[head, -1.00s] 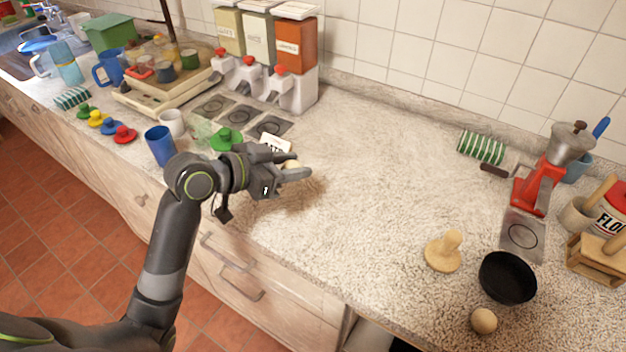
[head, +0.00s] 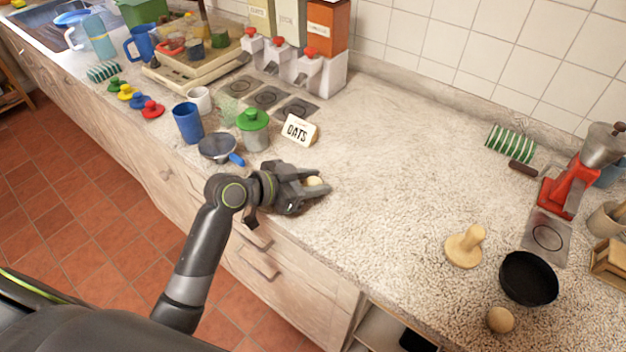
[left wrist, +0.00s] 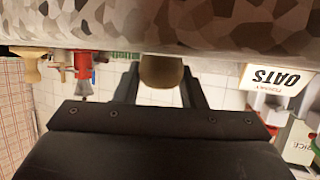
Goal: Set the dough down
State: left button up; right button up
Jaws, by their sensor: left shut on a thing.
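The dough (head: 314,183) is a small pale ball between the fingers of my left gripper (head: 318,184), which is shut on it. In the head view the gripper is low over the counter (head: 385,190), near its front edge. In the left wrist view the dough (left wrist: 160,72) sits between the two dark fingers, close to the speckled counter surface (left wrist: 200,28). I cannot tell whether it touches the counter. The fingers hide part of it. My right gripper is not in view.
An OATS sign (head: 299,130), a green-lidded jar (head: 253,130) and a blue-handled pan (head: 218,148) stand left of the gripper. A wooden press (head: 465,246), black bowl (head: 528,278) and another pale ball (head: 500,320) are at the right. The middle counter is clear.

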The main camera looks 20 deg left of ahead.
pick_arm(q)
jog(key=shift+f, duration=0.2)
jog(key=o, duration=1)
jog(key=shift+r, duration=0.1)
jog(key=shift+c, duration=0.2)
jog(key=shift+r, duration=0.15)
jog(key=b+v, duration=0.1)
jog(key=v, duration=0.9)
jog(key=shift+a, duration=0.1)
jog(key=shift+v, duration=0.95)
jog(key=shift+r, duration=0.15)
